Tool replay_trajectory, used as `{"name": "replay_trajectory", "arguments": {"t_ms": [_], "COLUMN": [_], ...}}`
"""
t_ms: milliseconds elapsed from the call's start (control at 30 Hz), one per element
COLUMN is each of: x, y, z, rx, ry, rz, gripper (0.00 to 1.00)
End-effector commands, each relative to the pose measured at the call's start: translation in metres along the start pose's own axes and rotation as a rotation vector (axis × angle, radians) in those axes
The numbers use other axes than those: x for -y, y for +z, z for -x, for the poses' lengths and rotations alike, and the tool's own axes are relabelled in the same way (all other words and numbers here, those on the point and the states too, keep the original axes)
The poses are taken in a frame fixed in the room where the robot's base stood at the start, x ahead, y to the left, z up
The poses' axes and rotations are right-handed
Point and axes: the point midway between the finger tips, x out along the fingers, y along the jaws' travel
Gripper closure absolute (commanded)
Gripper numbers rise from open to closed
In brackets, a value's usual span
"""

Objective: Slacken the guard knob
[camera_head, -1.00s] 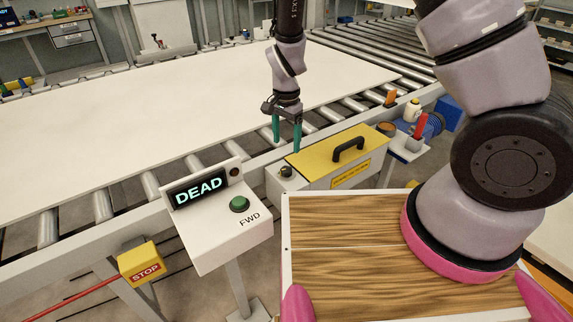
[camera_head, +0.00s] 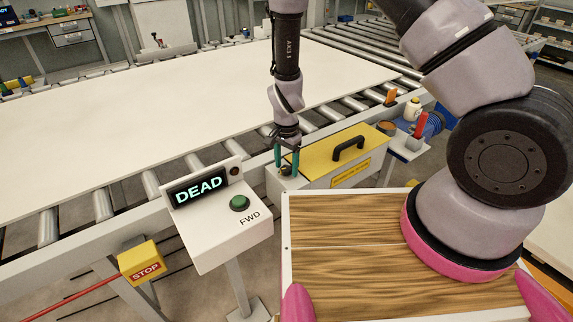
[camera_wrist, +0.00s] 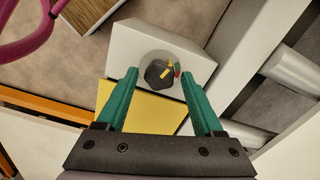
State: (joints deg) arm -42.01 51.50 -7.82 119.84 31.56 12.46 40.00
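The guard knob (camera_head: 286,171) is a small dark knob on the left end of the guard box, in front of the yellow lid (camera_head: 325,156) with its black handle. In the wrist view the knob (camera_wrist: 158,73) sits on a round grey base with yellow, red and green marks beside it. My gripper (camera_head: 287,160) points down over the knob with its green fingers open. In the wrist view the fingertips (camera_wrist: 159,73) lie on either side of the knob, with a gap showing on both sides. Whether the tips are level with it is hard to tell.
A control box (camera_head: 222,225) with a DEAD display and green FWD button stands left of the guard. A yellow STOP box (camera_head: 141,262) is lower left. A large white board (camera_head: 130,105) lies on the rollers behind. A small shelf (camera_head: 409,150) with tools is at right.

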Motion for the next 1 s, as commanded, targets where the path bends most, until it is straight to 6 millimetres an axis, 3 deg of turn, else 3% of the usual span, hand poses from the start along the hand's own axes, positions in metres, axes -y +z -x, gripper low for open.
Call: {"name": "replay_trajectory", "arguments": {"t_ms": [33,133,167,533,1000], "x": [0.0000,0.0000,0.0000,0.0000,0.0000], "y": [0.0000,-0.0001,-0.0001,-0.0003,-0.0007], "z": [0.0001,0.0002,0.0002,0.0004,0.0006], "rx": [0.000,0.000,0.000,0.000,0.000], "ry": [0.000,0.000,0.000,0.000,0.000], "rz": [0.000,0.000,0.000,0.069,0.396], "gripper": [0.55,0.94,1.00,1.00,1.00]}}
